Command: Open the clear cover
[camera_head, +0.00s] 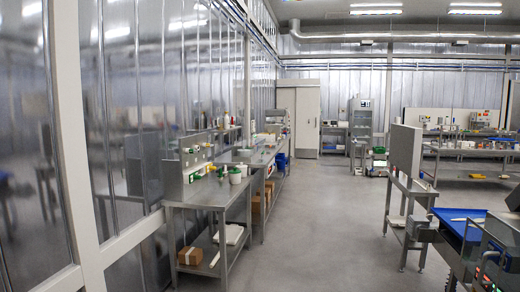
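Neither of my grippers is in view. I cannot make out a clear cover for certain anywhere in the view. A machine with a blue belt (459,222) stands at the lower right and is cut off by the picture edge. Its dark metal housing (490,262) is in front of the belt. Whether it carries a clear cover cannot be told at this size.
A long steel workbench (214,192) with small containers runs along the reflective wall (120,110) at left. A cardboard box (190,256) lies on its lower shelf. A steel stand with an upright panel (404,150) is at right. The grey floor (315,225) between is clear.

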